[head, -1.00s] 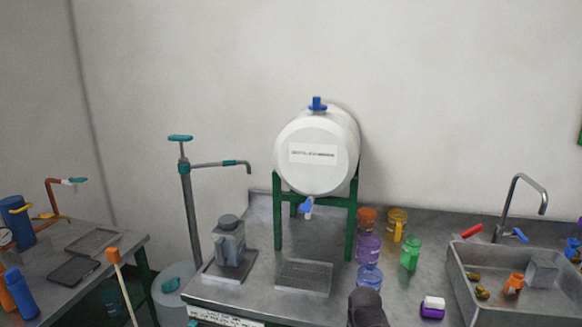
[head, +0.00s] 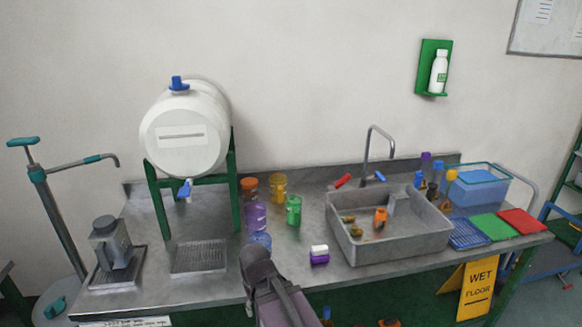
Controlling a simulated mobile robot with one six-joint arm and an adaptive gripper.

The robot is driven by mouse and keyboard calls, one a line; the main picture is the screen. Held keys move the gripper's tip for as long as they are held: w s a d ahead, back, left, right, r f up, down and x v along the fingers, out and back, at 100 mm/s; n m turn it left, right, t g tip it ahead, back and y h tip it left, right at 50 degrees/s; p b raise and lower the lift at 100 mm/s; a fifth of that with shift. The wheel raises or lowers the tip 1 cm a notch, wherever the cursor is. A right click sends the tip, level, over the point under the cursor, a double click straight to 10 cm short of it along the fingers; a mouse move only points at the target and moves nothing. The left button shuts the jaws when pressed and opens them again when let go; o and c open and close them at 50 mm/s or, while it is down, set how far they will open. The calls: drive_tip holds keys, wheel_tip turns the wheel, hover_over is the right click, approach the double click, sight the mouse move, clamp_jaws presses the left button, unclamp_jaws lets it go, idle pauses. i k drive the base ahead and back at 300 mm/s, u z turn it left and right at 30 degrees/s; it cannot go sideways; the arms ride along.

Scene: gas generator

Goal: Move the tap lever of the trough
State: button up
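The trough (head: 400,248) is a grey rectangular basin on the metal counter, right of centre in the head view. A thin curved metal tap (head: 366,150) rises behind its back edge. A blue lever (head: 380,176) sits just right of the tap's base, and a red lever (head: 343,181) sits to its left. Both are apart from my arm. A dark part of my arm (head: 262,275) shows at the bottom centre, in front of the counter and left of the trough. My gripper's fingers cannot be made out.
In the trough lie an orange item (head: 380,218) and a few small pieces. Several bottles and jars, including a green jar (head: 293,210), stand left of it. A white barrel (head: 185,135) on a green stand is farther left. Coloured mats (head: 494,227) lie to the right.

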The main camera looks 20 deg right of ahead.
sight(378, 175)
drive_tip(key=k, duration=0.65)
drive_tip(key=z, duration=0.4)
drive_tip(key=i, duration=1)
drive_tip(key=u, duration=0.65)
